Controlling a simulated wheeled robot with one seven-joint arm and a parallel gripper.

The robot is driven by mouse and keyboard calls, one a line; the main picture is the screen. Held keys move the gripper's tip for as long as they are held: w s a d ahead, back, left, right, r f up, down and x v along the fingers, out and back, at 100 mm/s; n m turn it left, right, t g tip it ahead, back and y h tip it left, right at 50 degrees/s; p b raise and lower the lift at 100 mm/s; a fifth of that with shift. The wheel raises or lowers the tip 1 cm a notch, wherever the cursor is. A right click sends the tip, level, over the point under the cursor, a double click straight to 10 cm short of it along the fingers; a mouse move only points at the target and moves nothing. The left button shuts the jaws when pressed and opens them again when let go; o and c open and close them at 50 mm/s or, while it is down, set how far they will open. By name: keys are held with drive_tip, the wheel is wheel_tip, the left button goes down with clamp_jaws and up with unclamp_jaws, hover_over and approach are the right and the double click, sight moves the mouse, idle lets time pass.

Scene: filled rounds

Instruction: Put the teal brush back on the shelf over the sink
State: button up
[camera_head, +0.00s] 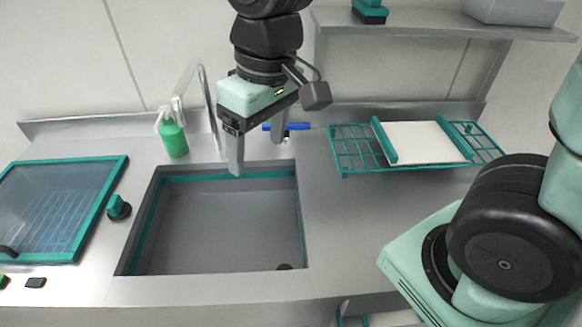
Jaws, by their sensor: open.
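A teal block with a dark underside (370,11), which looks like the teal brush, rests on the grey shelf (440,27) near its left end, partly cut off by the top edge. A smaller teal piece with a round black base (118,207) stands on the counter just left of the sink; I cannot tell if it is a brush too. The sink (218,228) is empty but for a dark spot at its front right. My gripper (258,152) points down over the sink's back edge. Its fingers are apart with nothing seen between them, and it is clear of both teal things.
A faucet (210,105) and a green bottle (173,138) stand behind the sink. A teal wire rack (352,150) holds a white board (425,142). A teal-framed glass panel (52,205) lies at left. A grey box (513,11) sits on the shelf. Bare counter lies right of the sink.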

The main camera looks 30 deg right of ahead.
drive_tip(key=s+f+n, duration=0.2)
drive_tip(key=s+f, duration=0.3)
drive_tip(key=s, duration=0.5)
drive_tip(key=shift+s+a+n+g+h, duration=0.3)
drive_tip(key=shift+s+a+g+h, duration=0.05)
drive_tip(key=shift+a+g+h, duration=0.05)
wheel_tip(320, 180, down, 7)
drive_tip(key=b, duration=0.7)
